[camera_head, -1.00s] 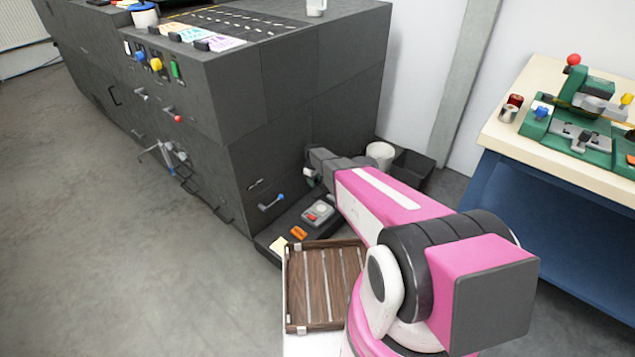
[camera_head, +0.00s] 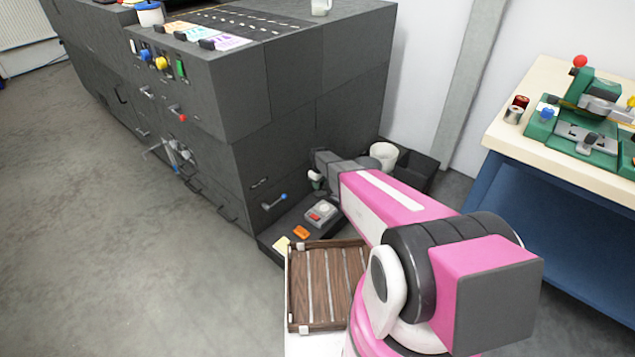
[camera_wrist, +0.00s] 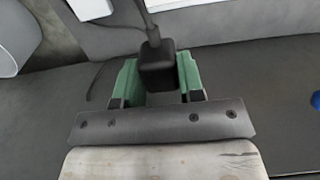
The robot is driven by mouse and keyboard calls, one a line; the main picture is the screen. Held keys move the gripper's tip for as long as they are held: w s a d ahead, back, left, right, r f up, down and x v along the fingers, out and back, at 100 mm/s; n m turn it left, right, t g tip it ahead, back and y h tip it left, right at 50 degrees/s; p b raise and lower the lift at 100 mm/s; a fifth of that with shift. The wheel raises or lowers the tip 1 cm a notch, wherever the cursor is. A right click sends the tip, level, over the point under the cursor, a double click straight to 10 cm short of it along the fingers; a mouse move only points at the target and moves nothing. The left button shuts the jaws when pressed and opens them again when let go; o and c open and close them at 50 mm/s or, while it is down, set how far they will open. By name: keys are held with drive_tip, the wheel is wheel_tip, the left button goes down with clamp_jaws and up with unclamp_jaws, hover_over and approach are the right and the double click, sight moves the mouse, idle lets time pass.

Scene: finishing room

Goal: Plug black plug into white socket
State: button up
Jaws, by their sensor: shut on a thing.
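In the wrist view a black plug (camera_wrist: 157,70) with a cable leaving its far end sits between the green fingers of my gripper (camera_wrist: 157,80), which is shut on it. A white piece (camera_wrist: 185,3) shows at the top edge of the wrist view; I cannot tell whether it is the white socket. In the head view my gripper (camera_head: 316,182) is small, low beside the dark cabinet and above its low ledge. The plug is too small to make out there.
The dark cabinet (camera_head: 290,110) has several handles and knobs. A grey device (camera_head: 321,213) and an orange block (camera_head: 301,232) lie on the ledge. A wooden crate (camera_head: 290,290) stands in front. A white bucket (camera_head: 383,155) and dark bin (camera_head: 416,172) are behind my arm. A workbench (camera_head: 560,140) is at right.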

approach(325, 208)
idle(1.0)
drive_tip(key=shift+a+f, duration=0.1)
drive_tip(key=shift+f, duration=0.05)
drive_tip(key=shift+f, duration=2.3)
drive_tip(key=shift+f, duration=0.6)
drive_tip(key=o, duration=0.4)
drive_tip(key=o, duration=1.3)
drive_tip(key=shift+r, duration=0.1)
